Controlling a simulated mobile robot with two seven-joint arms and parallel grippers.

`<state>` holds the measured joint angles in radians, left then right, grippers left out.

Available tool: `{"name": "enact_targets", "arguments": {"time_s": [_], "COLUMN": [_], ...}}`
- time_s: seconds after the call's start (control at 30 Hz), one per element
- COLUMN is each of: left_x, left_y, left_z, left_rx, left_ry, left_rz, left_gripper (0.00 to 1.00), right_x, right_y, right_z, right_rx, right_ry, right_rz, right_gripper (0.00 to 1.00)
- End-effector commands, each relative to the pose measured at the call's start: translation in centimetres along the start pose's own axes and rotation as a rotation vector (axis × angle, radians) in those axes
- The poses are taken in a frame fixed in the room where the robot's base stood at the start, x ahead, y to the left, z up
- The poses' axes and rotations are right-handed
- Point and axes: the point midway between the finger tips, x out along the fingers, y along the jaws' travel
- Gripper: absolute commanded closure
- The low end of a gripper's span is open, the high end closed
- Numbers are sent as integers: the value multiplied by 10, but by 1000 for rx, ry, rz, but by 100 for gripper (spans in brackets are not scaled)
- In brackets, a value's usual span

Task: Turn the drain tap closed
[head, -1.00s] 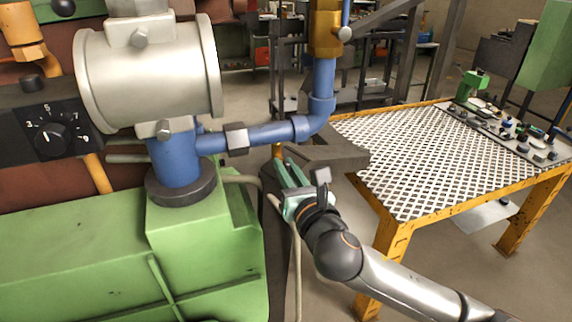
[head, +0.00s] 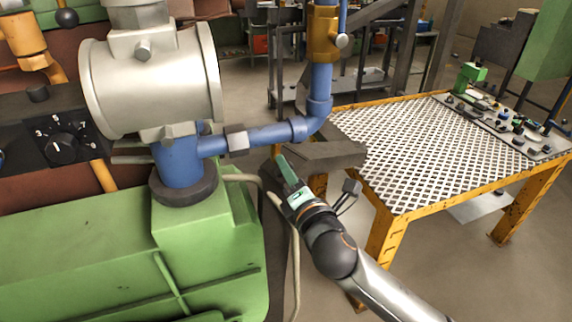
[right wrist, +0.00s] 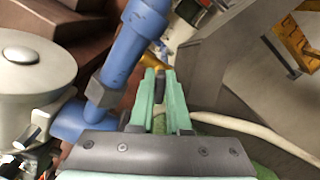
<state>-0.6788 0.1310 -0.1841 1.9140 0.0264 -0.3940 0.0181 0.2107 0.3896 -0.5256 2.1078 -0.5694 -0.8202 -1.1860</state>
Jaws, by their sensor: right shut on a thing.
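My right gripper (head: 284,170) is below the blue pipe, beside the green machine housing, with its pale green fingers pointing up and away. In the right wrist view the two fingers (right wrist: 160,92) are close together with a narrow dark piece (right wrist: 160,86) between them. This looks like the handle of the drain tap, and the gripper is shut on it. The tap's body is mostly hidden by the fingers in both views, so I cannot tell how far it is turned. My left gripper is not in view.
A blue pipe (head: 265,136) runs just above the gripper from the grey cylinder (head: 150,78). A dark beam (head: 325,156) lies close behind the fingers. The green housing (head: 205,235) is left, a yellow-framed grated table (head: 400,212) right. A pale hose (head: 296,265) hangs below.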

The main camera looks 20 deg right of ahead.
Motion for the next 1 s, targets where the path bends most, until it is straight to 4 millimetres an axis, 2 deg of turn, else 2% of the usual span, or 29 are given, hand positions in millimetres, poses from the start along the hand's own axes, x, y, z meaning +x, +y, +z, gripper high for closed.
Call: {"name": "enact_targets", "arguments": {"time_s": [0.2,0.5,1.0], "left_x": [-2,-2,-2], "left_y": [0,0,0], "left_z": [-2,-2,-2], "left_rx": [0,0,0], "left_ry": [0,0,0], "left_rz": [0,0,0], "left_gripper": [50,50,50], "right_x": [0,0,0], "right_y": [-2,-3,-3], "right_z": [-1,-2,-1], "right_rx": [201,407,527], "right_ry": [1,2,1], "right_rz": [-4,-3,-2], "right_gripper": [100,100,100]}}
